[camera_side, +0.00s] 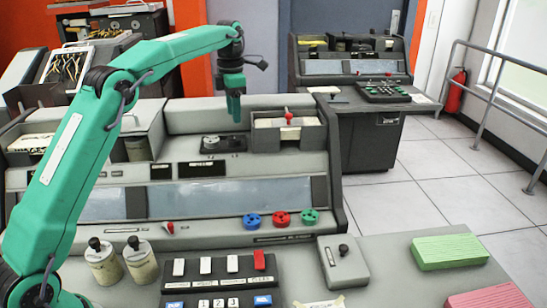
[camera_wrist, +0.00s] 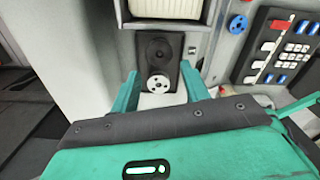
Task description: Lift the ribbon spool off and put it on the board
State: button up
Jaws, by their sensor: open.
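A pale disc with dark holes, which looks like the ribbon spool (camera_wrist: 158,84), sits on a black plate (camera_wrist: 170,48) beside a dark round hub. In the side view it shows small on the plate (camera_side: 210,141), on top of the grey console. My gripper (camera_side: 235,118) points down above this plate, clear of it. In the wrist view my gripper (camera_wrist: 159,72) is open and empty, its fingers to either side of the disc's place in the picture. Which surface is the board is unclear; a green block (camera_side: 449,251) and a pink block (camera_side: 490,297) lie at the right.
A card bin (camera_side: 287,133) with a red knob stands right of the plate. Blue (camera_side: 251,221), red (camera_side: 281,218) and green (camera_side: 310,217) discs line the console's lower front. Two capped jars (camera_side: 138,258) and a key panel (camera_side: 220,275) stand in front.

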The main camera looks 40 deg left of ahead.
aim_at(235, 137)
jog(key=shift+f, duration=1.3)
jog(key=shift+a+f, duration=0.1)
jog(key=shift+f, duration=2.5)
jog(key=c, duration=0.6)
